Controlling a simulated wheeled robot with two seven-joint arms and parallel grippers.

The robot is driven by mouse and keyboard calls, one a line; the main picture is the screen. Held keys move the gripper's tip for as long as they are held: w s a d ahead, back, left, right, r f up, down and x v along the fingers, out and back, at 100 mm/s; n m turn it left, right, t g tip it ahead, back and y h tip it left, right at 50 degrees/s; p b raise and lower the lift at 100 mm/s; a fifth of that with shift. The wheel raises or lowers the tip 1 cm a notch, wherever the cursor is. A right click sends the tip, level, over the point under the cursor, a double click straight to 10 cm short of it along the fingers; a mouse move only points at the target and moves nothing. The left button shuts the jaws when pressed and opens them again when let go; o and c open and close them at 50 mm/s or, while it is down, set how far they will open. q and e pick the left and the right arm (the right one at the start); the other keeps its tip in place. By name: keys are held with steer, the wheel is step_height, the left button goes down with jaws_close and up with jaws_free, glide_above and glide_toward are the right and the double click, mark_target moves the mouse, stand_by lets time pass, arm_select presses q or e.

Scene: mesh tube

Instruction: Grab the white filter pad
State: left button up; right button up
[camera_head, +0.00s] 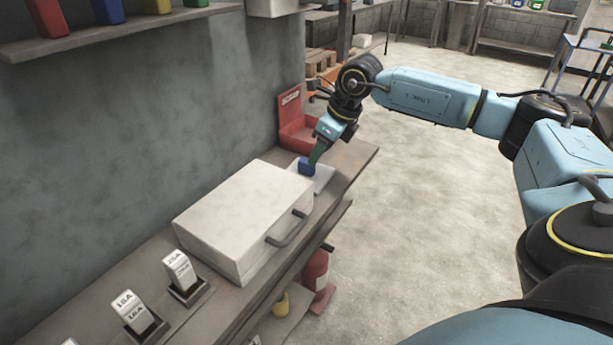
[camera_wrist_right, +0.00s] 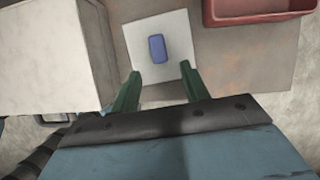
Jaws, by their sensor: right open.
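The white filter pad (camera_head: 323,181) appears to be the flat white square on the bench between the white case and the red bin. It also shows in the right wrist view (camera_wrist_right: 141,35). A small blue block (camera_head: 306,167) rests on it; the block is near the middle of the pad in the wrist view (camera_wrist_right: 157,48). My right gripper (camera_head: 313,160) points down over the pad. Its two green fingers are apart and empty in the wrist view (camera_wrist_right: 161,72), at the pad's near part, with the block just beyond the fingertips. Contact with the pad cannot be told. My left gripper is not in view.
A large white case (camera_head: 243,213) with a grey handle stands close beside the pad. An open red bin (camera_head: 298,132) stands on the pad's far side. Labelled white blocks (camera_head: 181,272) sit in holders nearer me. The bench edge drops off to the right.

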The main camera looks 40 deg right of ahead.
mark_target(307, 169)
steer(key=b+x, duration=0.1)
steer(key=x, duration=0.4)
steer(key=shift+w, duration=0.15)
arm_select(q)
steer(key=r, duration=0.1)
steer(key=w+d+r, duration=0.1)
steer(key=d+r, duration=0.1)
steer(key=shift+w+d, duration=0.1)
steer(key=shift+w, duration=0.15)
arm_select(e)
steer(key=shift+c, duration=0.2)
jaws_close()
